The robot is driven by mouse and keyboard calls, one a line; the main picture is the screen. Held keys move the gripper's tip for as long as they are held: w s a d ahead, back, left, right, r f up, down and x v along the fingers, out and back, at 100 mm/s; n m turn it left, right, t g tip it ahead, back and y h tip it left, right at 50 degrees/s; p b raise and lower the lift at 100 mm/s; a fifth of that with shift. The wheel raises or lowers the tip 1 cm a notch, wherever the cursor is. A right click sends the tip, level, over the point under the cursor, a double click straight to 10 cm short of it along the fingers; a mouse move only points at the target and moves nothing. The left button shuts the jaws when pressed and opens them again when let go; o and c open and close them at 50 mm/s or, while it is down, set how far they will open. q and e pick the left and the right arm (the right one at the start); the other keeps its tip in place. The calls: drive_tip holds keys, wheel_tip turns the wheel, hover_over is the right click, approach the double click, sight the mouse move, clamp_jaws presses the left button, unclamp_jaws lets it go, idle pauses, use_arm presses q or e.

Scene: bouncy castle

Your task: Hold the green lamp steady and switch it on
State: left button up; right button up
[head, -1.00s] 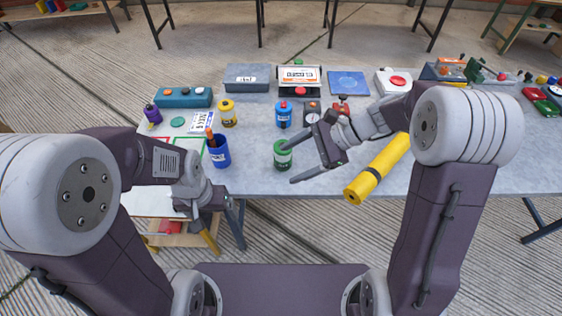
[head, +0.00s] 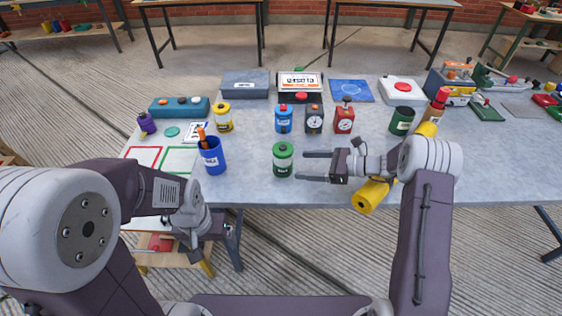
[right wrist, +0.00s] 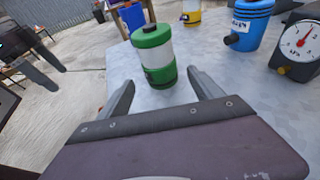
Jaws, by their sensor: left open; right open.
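The green lamp (head: 283,160), with a green top and base and a pale middle band, stands upright on the grey table. It also shows in the right wrist view (right wrist: 153,55), ahead of my right gripper (right wrist: 160,80). That gripper is open and empty. In the head view my right gripper (head: 302,167) lies just right of the lamp, fingers pointing left at it. The lamp is in front of the fingertips, not clasped. My left gripper (head: 196,240) is low at the table's front left edge; its open fingers (right wrist: 45,68) show in the right wrist view, away from the lamp.
A blue cup (head: 212,158) stands left of the lamp. A yellow tube (head: 366,196) lies at the front edge, partly behind my right arm. Table around the lamp is clear.

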sight(286, 164)
use_arm(q)
wheel_tip(286, 164, down, 2)
drive_tip(key=shift+f+b, duration=0.15)
drive_tip(key=shift+b, duration=0.7)
use_arm(e)
drive_tip(key=x, duration=0.7)
drive_tip(key=shift+w+a+f, duration=0.1)
drive_tip(key=shift+a, duration=0.1)
drive_tip(key=c, duration=0.8)
use_arm(q)
clamp_jaws()
